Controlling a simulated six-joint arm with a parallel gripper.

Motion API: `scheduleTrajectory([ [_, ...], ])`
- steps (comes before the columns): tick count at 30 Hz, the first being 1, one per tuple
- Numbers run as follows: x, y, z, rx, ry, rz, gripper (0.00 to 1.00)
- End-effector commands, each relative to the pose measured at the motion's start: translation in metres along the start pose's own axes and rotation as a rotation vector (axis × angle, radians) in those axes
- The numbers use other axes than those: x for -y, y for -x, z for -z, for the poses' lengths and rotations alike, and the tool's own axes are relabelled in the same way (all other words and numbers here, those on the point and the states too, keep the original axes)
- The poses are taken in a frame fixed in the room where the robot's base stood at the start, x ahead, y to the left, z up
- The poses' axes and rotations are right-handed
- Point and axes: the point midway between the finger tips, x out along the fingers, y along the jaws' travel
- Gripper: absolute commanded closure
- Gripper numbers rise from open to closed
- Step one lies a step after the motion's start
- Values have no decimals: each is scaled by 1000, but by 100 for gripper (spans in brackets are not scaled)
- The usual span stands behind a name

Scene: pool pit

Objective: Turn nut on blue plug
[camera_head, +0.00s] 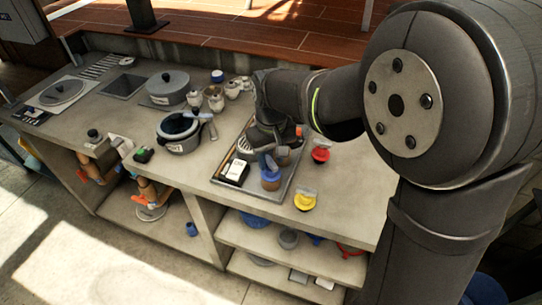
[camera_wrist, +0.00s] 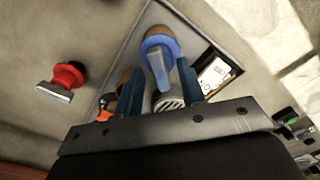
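The blue plug (camera_head: 270,183) stands on a grey tray, with a brownish round body and a blue collar. In the wrist view its blue piece (camera_wrist: 158,52) has a round ring and a flat handle, probably the nut, reaching toward my gripper. My gripper (camera_wrist: 159,68) is open, with its two dark blue fingers on either side of the blue handle. A gap shows beside the handle, and I cannot tell whether either finger touches it. In the head view my gripper (camera_head: 264,143) hangs just over the plug and hides part of it.
A red plug (camera_head: 320,154) and a yellow plug (camera_head: 305,201) stand right of the tray (camera_head: 225,169). A black box with a white label (camera_head: 237,171) lies left of the blue plug. Pots (camera_head: 182,136) and small cups stand further left. The counter front is clear.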

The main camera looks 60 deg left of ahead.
Motion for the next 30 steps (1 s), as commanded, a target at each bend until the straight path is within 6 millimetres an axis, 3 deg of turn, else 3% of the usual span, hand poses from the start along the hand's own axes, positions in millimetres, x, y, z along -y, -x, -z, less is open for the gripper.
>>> scheduleTrajectory([
  [5, 0, 0, 0, 0, 0, 0, 64],
  [11, 0, 0, 0, 0, 0, 0, 100],
  [17, 0, 0, 0, 0, -19, 0, 100],
  [30, 0, 0, 0, 0, -293, -1, 100],
])
